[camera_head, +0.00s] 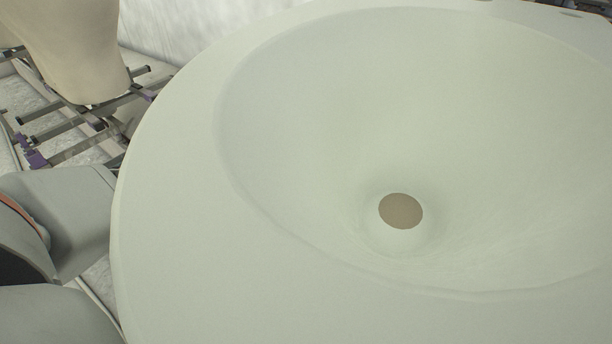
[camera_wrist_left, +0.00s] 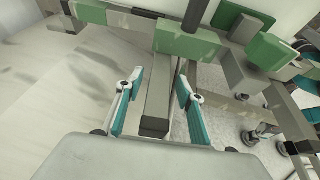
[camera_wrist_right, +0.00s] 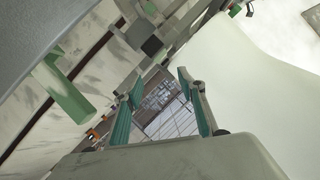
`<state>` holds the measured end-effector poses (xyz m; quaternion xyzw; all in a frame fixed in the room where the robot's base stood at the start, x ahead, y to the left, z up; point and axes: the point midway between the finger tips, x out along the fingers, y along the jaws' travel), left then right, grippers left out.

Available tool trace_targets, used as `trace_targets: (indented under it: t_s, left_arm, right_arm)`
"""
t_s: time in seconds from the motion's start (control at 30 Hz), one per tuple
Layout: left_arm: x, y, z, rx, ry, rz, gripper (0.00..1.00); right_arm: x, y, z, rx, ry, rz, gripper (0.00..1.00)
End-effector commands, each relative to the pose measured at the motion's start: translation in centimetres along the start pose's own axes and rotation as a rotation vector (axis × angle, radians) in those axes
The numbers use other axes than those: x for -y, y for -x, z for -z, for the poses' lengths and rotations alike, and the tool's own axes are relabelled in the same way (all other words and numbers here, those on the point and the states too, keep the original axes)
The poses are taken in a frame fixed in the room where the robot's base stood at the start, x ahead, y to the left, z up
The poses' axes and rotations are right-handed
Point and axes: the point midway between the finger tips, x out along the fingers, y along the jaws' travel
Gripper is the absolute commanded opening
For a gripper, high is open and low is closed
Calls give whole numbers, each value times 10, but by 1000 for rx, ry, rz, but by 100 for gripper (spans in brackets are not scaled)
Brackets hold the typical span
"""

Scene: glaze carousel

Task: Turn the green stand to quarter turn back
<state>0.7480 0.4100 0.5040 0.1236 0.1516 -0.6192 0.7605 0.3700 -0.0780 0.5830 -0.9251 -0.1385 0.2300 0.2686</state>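A metal frame with green blocks, which looks like the green stand (camera_wrist_left: 183,42), fills the upper part of the left wrist view. A grey square bar (camera_wrist_left: 157,112) of it points toward my left gripper (camera_wrist_left: 158,85). The teal fingers are open, one on each side of this bar, with gaps visible. A green block (camera_wrist_right: 66,97) and grey frame bars show at the left and top of the right wrist view. I cannot tell if they belong to the same stand. My right gripper (camera_wrist_right: 159,80) is open with nothing between its fingers. Neither gripper shows in the head view.
A large pale basin (camera_head: 165,200) with a round drain hole covers most of the head view and hides what lies below. At the left are a metal stand with purple blocks (camera_head: 33,152) and a beige vessel (camera_head: 75,45) on it.

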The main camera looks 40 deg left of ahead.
Motion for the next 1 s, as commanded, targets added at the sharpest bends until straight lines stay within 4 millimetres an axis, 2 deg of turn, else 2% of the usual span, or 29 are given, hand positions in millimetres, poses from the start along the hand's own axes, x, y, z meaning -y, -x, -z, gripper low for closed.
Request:
trace_targets:
  t_s: [0.27, 0.47, 0.8, 1.0]
  left_arm:
    - [0, -1, -2, 1, -2, 2, 38]
    - [0, 6, -14, -1, -5, 2, 38]
    - [1, 27, -66, -2, -5, 2, 38]
    - [0, 36, -87, 0, -2, 1, 38]
  right_arm:
    - [0, 0, -1, 1, -4, -3, 40]
    - [0, 0, 0, 1, -3, -1, 40]
    - [0, 0, 0, 0, -2, 0, 40]
    - [0, 0, 0, 0, -2, 0, 40]
